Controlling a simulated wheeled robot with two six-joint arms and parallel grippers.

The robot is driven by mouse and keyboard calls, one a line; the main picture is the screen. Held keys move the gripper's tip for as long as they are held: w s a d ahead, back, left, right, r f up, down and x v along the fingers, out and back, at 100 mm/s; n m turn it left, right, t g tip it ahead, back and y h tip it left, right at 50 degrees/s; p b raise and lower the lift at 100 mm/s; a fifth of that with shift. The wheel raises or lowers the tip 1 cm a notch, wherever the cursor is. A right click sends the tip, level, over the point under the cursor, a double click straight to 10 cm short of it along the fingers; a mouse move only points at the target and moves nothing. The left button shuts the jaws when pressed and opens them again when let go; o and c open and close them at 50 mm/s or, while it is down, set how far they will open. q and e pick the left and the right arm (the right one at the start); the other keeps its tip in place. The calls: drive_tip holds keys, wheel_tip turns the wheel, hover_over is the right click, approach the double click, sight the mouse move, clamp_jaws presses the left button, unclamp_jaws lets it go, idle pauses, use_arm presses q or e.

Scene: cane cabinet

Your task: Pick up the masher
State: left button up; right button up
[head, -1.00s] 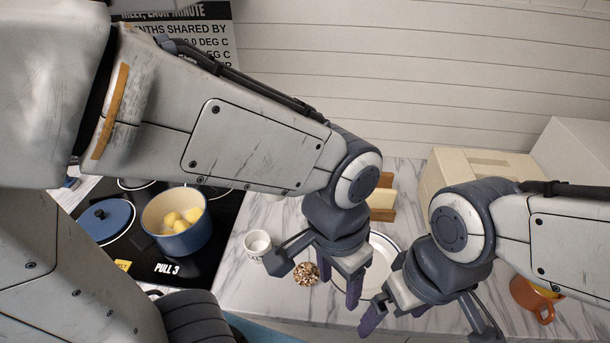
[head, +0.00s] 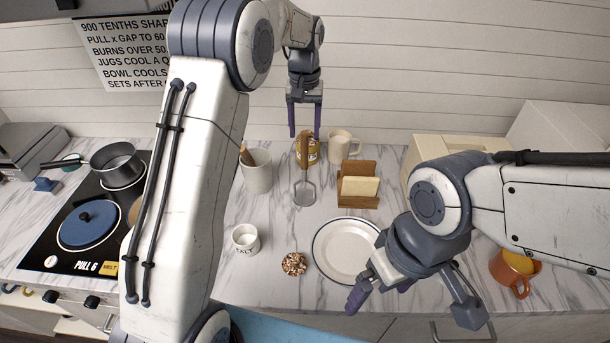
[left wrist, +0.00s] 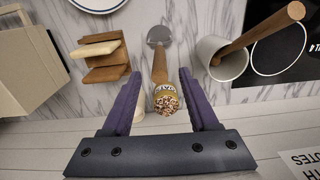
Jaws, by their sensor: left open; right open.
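A wooden-handled tool with a flat grey head (head: 304,192), seemingly the masher, has its head on the counter. Its handle (left wrist: 159,66) points back toward a jar (left wrist: 167,101) and overlaps it; I cannot tell whether they touch. My left gripper (head: 305,134) is open above the jar, its fingers on either side of the handle in the left wrist view. Another wooden handle (head: 246,155) stands in a white crock (head: 257,178); its head is hidden. My right gripper (head: 413,305) is open and empty at the counter's front, right of the plate.
A wooden rack (head: 358,198) and a cream mug (head: 343,146) stand right of the tool. A white plate (head: 335,240), a small white cup (head: 245,238) and a nut-covered round (head: 293,264) lie in front. An orange mug (head: 508,280) is at right.

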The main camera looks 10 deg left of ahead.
sight(305, 151)
use_arm(q)
drive_tip(key=shift+f, duration=0.95)
drive_tip(key=shift+s+f+p, duration=0.1)
drive_tip(key=shift+f+p, duration=0.5)
drive_tip(key=shift+f, duration=0.05)
wheel_tip(305, 151, down, 4)
drive_tip(key=shift+s+r+p, duration=0.1)
drive_tip(key=shift+r+p, duration=0.1)
drive_tip(key=shift+p, duration=0.55)
drive_tip(key=shift+f, duration=0.3)
clamp_jaws()
